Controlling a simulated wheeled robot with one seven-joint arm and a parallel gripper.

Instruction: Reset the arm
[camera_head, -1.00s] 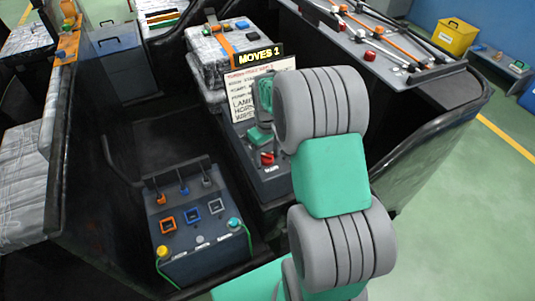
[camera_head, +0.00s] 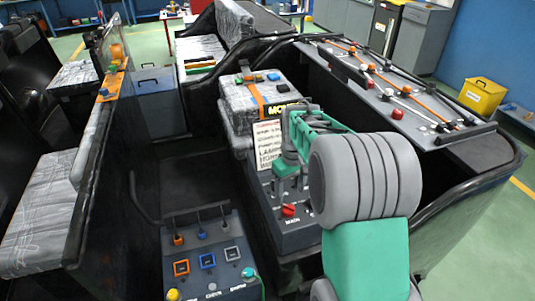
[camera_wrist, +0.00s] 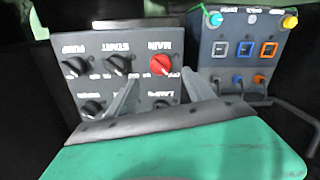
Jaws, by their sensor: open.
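My gripper (camera_head: 284,190) shows in the head view over the grey knob console (camera_head: 300,237), beside the small white sign (camera_head: 268,140). Its fingers are apart with nothing between them. In the wrist view the two grey fingers (camera_wrist: 162,92) point towards the console panel (camera_wrist: 70,62), which appears upside down with several black knobs and a red MAIN knob (camera_wrist: 162,65). The red knob (camera_head: 289,210) also shows in the head view. I cannot tell whether the fingertips touch the panel. My green and grey arm hides part of the console and the MOVES display (camera_head: 284,110).
A dark switch box (camera_head: 208,262) with coloured frames and levers stands at the lower left; it also shows in the wrist view (camera_wrist: 243,65). Black cabin walls enclose both sides. A lever deck (camera_head: 385,85) lies at the right. A yellow bin (camera_head: 482,96) stands beyond it.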

